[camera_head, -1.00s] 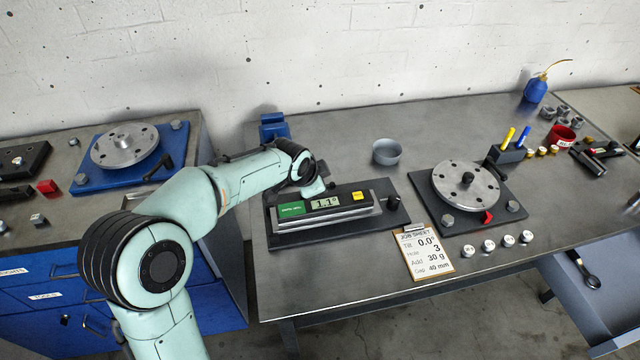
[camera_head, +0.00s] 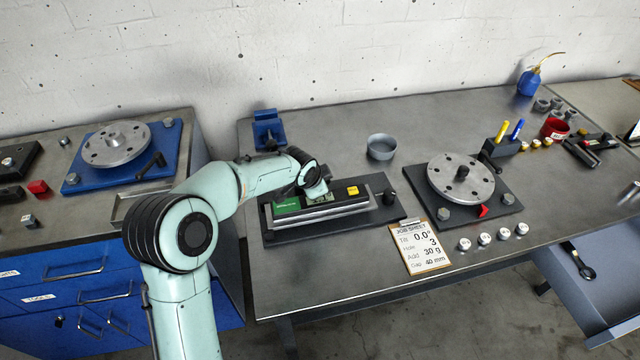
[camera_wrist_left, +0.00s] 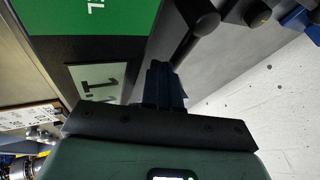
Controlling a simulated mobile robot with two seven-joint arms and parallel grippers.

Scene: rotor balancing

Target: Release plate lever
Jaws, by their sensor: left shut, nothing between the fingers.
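The tilt plate (camera_head: 340,217) lies on a dark base (camera_head: 290,236) on the middle bench. A digital level with a green label (camera_head: 287,205) and a yellow button (camera_head: 352,190) sits on it. A black knob (camera_head: 389,198) stands at the base's right end. My left gripper (camera_head: 320,194) is over the level and hides its display in the head view. In the left wrist view the shut, empty fingers (camera_wrist_left: 165,85) show beside the display (camera_wrist_left: 97,82), which reads about 1.1. Dark rounded knob-like parts (camera_wrist_left: 200,20) show beyond them. I cannot tell which part is the plate lever.
A rotor disc (camera_head: 460,180) stands on a black base at right, with a red pointer (camera_head: 482,211). The job sheet (camera_head: 421,248) and several small weights (camera_head: 484,239) lie in front. A grey bowl (camera_head: 381,147) is behind the plate. The bench front left is clear.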

